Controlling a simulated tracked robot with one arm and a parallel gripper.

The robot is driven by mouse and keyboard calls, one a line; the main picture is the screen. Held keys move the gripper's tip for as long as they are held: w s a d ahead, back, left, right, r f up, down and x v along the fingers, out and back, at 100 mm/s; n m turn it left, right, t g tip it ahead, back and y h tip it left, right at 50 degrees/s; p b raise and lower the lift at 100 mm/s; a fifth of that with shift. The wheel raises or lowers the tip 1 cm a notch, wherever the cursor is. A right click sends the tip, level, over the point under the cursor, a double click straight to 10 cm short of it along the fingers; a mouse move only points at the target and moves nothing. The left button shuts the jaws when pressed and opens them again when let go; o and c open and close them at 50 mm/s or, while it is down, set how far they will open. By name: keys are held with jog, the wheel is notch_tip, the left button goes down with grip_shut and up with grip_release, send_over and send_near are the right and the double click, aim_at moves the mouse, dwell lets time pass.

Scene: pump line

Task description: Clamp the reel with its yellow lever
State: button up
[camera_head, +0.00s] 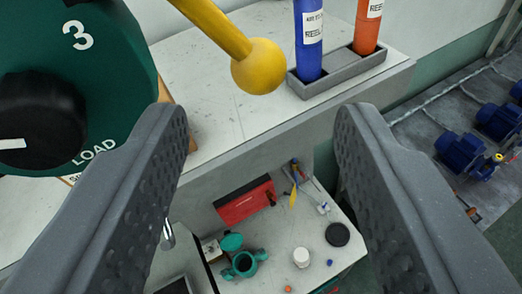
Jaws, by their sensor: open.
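The yellow lever (220,32) comes down from the top of the view and ends in a round yellow knob. The knob sits above and between my two fingers in the picture, with no finger seen touching it. My gripper (257,125) is open and empty, its grey ribbed fingers spread at left and right. A green body (125,65) marked "3" and "LOAD" stands at the upper left, with a black knob (40,120) on it. The reel cannot be clearly made out, and the lever's upper end is out of view.
A grey holder (340,78) with a blue cylinder (309,45) and an orange cylinder (368,28) stands on the pale bench (215,110). Below is a lower table (275,270) with a red box (244,200) and small parts. Blue pumps (462,152) stand at right.

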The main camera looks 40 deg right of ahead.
jog(key=v, duration=0.4)
jog(key=shift+s+a+r, duration=0.1)
jog(key=shift+s+a, duration=0.1)
jog(key=shift+a, duration=0.1)
jog(key=shift+c, duration=0.3)
